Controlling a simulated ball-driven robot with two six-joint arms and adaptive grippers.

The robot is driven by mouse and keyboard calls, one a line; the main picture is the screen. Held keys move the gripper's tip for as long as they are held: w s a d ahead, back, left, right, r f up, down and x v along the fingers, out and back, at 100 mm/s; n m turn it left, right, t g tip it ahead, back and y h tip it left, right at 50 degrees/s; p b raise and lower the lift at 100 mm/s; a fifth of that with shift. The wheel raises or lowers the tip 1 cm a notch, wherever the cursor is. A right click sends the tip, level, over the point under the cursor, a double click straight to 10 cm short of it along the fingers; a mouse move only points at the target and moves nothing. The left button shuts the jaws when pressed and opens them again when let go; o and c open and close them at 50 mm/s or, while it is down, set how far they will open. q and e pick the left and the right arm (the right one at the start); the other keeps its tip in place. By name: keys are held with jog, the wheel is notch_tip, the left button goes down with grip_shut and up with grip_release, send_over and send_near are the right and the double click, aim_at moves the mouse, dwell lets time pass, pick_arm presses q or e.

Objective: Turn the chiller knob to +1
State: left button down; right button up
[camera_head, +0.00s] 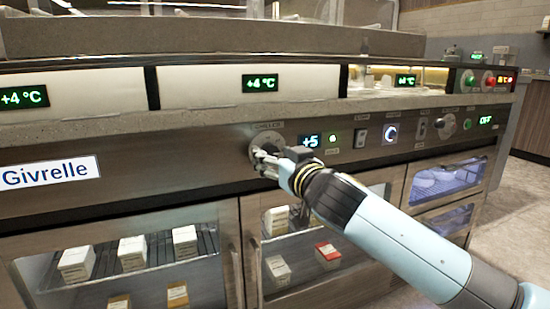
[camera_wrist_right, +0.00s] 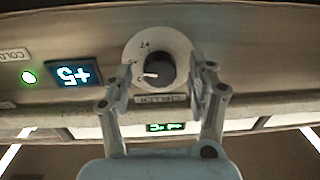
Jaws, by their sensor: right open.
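The chiller knob (camera_wrist_right: 160,69) is a dark round knob with a white pointer mark on a pale dial plate, under a "CHILLER" label. In the head view the dial (camera_head: 266,140) is partly hidden behind my right gripper (camera_head: 268,158). The small display (camera_head: 310,141) beside it reads +5, and it also shows upside down in the wrist view (camera_wrist_right: 76,76). My right gripper (camera_wrist_right: 162,88) is open, with one finger on each side of the knob; whether the fingers touch it I cannot tell. My left gripper is not in view.
Green displays along the counter read +4 °C (camera_head: 260,83). Glass-fronted doors (camera_head: 130,250) with small boxes inside are below the panel.

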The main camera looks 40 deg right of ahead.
jog(key=c, duration=1.1)
jog(key=shift+c, duration=0.2)
